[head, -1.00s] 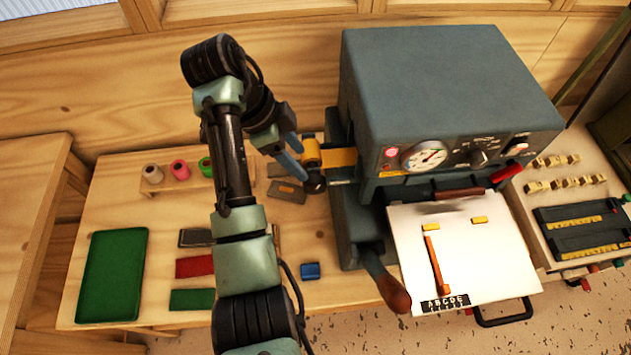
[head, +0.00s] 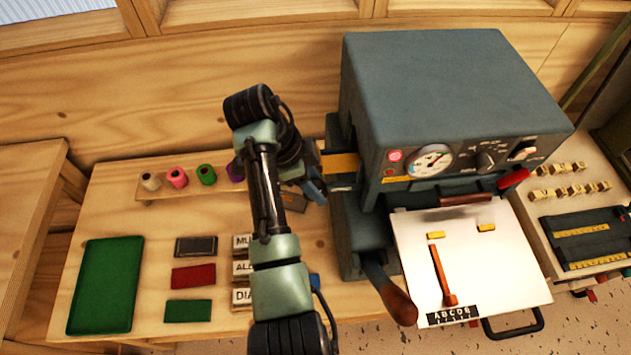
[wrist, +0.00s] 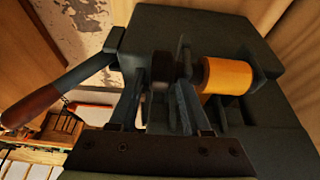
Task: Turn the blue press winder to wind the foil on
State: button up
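The grey-blue press (head: 450,85) stands on the bench. A gold foil strip (head: 341,163) runs into its left side. In the wrist view, the gold foil roll (wrist: 226,75) sits on the press, with a dark round knob (wrist: 162,68) to its left, apparently the winder; no clear blue shows on it. My gripper (head: 314,188) is at the press's left side, just below the foil strip. In the wrist view my gripper (wrist: 158,100) has its fingers apart, with the knob between or just beyond their tips. Contact cannot be told. My arm hides the foil roll in the head view.
The press lever (head: 395,300) slants down in front of the press. A white sheet (head: 480,255) lies on its bed. A rack of coloured rolls (head: 178,178), a green tray (head: 105,285) and small blocks (head: 193,275) occupy the bench at left.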

grip_shut()
jog(key=shift+y, duration=0.3)
jog(key=shift+d+r+y+p, duration=0.1)
jog(key=shift+d+y+p, duration=0.2)
jog(key=shift+y+p, duration=0.65)
jog(key=shift+w+d+f+y, duration=0.1)
jog(key=shift+d+f+y, duration=0.1)
jog(key=shift+y, duration=1.05)
jog(key=shift+d+f+y, duration=0.1)
jog(key=shift+d+y, duration=0.05)
jog(key=shift+y, duration=1.05)
jog(key=shift+o, duration=1.4)
grip_release()
